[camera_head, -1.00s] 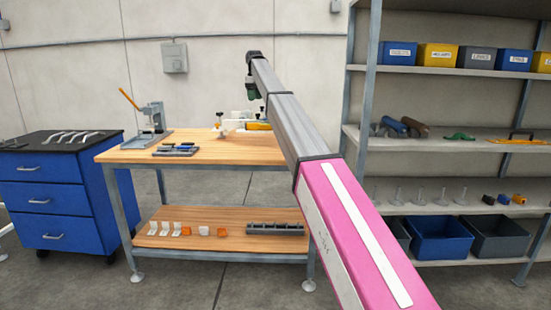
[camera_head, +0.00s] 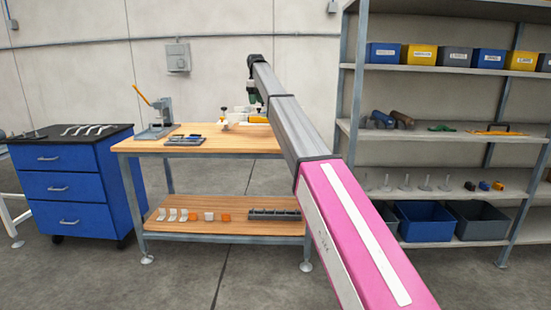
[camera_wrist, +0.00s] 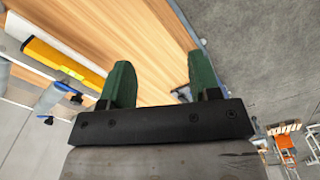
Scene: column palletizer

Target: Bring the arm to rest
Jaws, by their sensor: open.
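My gripper (camera_wrist: 162,88) shows in the wrist view with its two green fingers spread apart and nothing between them. In the head view my pink and grey arm reaches up and away from the lower right, and only a little of the green gripper shows at its far end, beside the workbench's back edge. The wooden workbench top (camera_head: 200,148) lies in front of the arm. In the wrist view the bench top (camera_wrist: 150,40) fills the upper middle behind the fingers.
A blue drawer cabinet (camera_head: 70,190) stands left of the bench. A grey shelf rack (camera_head: 450,140) with labelled boxes stands right. A lever press (camera_head: 160,118) is on the bench. In the wrist view a yellow and white object (camera_wrist: 60,58) lies left of the fingers. Floor is clear in front.

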